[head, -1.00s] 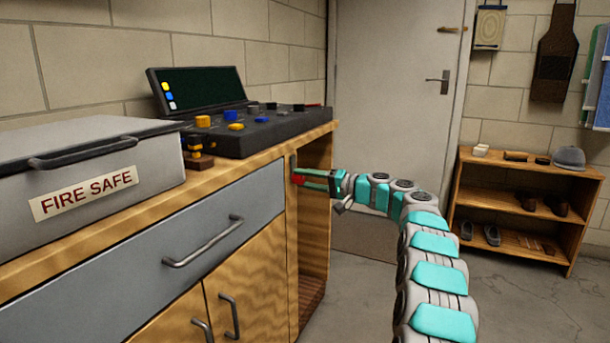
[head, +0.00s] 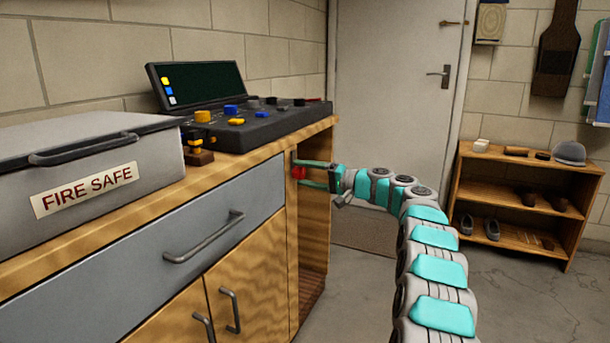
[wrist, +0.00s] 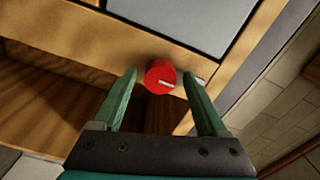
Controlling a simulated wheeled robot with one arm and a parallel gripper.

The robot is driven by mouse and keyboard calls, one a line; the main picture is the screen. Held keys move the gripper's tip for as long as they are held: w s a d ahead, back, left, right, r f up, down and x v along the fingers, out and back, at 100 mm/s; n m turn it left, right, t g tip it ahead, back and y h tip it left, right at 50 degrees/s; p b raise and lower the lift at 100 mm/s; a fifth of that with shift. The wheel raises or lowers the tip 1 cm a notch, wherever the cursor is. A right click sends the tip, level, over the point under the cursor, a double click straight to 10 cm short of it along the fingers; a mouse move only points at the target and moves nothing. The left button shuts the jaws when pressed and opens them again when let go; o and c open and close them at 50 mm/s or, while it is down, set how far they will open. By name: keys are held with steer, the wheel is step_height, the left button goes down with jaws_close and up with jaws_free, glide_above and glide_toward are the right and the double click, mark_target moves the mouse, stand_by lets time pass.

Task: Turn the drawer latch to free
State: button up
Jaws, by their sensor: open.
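The drawer latch is a red round knob (head: 299,172) on the cabinet's wooden front edge, just right of the grey drawer front (head: 120,252). In the wrist view the knob (wrist: 158,72) shows a short pale line across its face. My gripper (head: 305,174) is at the knob with its two green fingers spread. In the wrist view the open gripper (wrist: 160,80) has one fingertip on each side of the knob, with gaps between. A small pale mark (wrist: 198,80) lies right of the knob, partly by the right finger. The drawer looks shut.
A grey fire safe box (head: 80,165) and a black control console (head: 255,125) stand on the wooden cabinet top. Below the knob is an open cabinet bay (head: 313,240). A door (head: 395,80) and a low shoe shelf (head: 520,205) are behind. Bare floor lies to the right.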

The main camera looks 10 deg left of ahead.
steer(key=b+v, duration=0.1)
steer(key=v, duration=0.7)
steer(key=shift+a, duration=0.1)
